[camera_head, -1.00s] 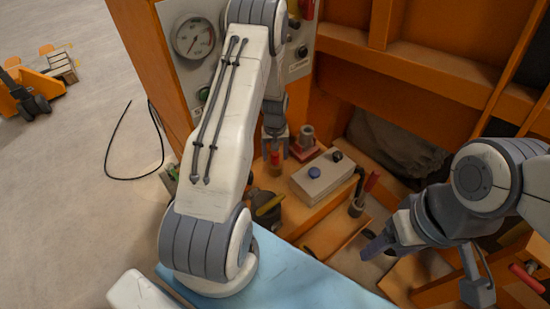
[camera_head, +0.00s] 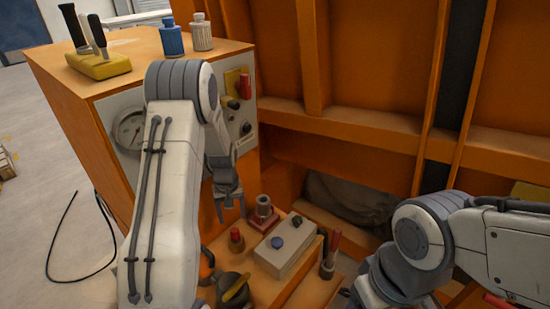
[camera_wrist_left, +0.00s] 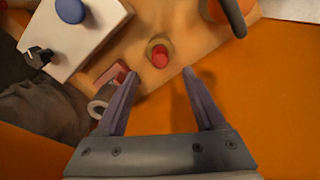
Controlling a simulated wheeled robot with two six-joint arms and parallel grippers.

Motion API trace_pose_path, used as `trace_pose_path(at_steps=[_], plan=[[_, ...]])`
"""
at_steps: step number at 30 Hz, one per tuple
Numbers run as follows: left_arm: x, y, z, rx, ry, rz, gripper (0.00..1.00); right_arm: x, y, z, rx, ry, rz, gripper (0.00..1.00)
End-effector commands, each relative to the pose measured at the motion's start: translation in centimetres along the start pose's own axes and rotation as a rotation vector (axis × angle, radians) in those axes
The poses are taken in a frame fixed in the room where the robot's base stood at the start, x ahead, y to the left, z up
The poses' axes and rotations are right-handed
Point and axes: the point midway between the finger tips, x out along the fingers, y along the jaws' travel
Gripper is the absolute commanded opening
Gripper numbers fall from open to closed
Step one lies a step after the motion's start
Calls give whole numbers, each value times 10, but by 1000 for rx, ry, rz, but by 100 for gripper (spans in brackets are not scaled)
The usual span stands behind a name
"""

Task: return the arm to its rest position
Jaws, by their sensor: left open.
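My left gripper (camera_head: 230,212) is open and empty. It hangs above the orange control ledge (camera_head: 262,287), in front of the cabinet's side. In the left wrist view its two fingers (camera_wrist_left: 160,78) are spread apart, pointing towards a red button (camera_wrist_left: 160,56) on a round base, with a gap between. That red button also shows in the head view (camera_head: 236,235), below the gripper. My right gripper (camera_head: 372,293) is low at the right, partly cut off by the frame edge, and its jaws are not clear.
A pale box with a blue button (camera_head: 278,242) and a red-handled lever (camera_head: 333,243) stand on the ledge. The orange cabinet (camera_head: 70,92) carries a gauge (camera_head: 130,130), a yellow tool holder (camera_head: 98,64) and two bottles (camera_head: 172,38). Floor at left is mostly clear.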

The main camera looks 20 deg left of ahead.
Motion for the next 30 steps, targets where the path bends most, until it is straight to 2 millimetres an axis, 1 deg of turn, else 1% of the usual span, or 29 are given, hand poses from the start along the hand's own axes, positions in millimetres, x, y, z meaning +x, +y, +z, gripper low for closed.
trace_pose_path(at_steps=[2,4,5,8,11,12,13,14,15,17,18,20,21,24,27,30], plan=[[0,0,0,2,0,0,71,0,0,0,0,0,0,66],[-6,6,3,18,2,1,71,-1,0,0,0,0,0,66],[-10,10,6,32,4,2,71,-2,0,0,0,0,0,66],[-37,36,25,119,10,8,71,-5,0,0,0,0,0,66],[-76,71,64,264,15,18,71,-9,-1,0,0,0,0,66],[-94,84,84,334,18,23,71,-11,-1,-1,0,0,0,66],[-106,93,101,387,17,25,71,-12,-1,-1,0,0,0,66],[-118,101,118,441,18,29,71,-14,-1,-1,0,0,0,66],[-133,109,142,513,18,33,71,-16,-1,-1,0,0,0,66],[-154,117,178,623,17,41,71,-18,-1,-1,0,0,0,66],[-168,120,202,696,17,47,71,-20,-2,-1,0,0,0,66],[-185,119,238,806,16,56,71,-23,-2,-1,0,0,0,66],[-195,116,261,878,15,61,71,-24,-2,-1,0,0,0,66],[-213,102,309,1039,11,75,71,-28,-2,-2,0,0,0,66],[-223,85,343,1166,5,86,71,-31,-2,-2,0,0,0,66],[-228,72,362,1248,2,93,71,-32,-2,-2,0,0,0,66]])
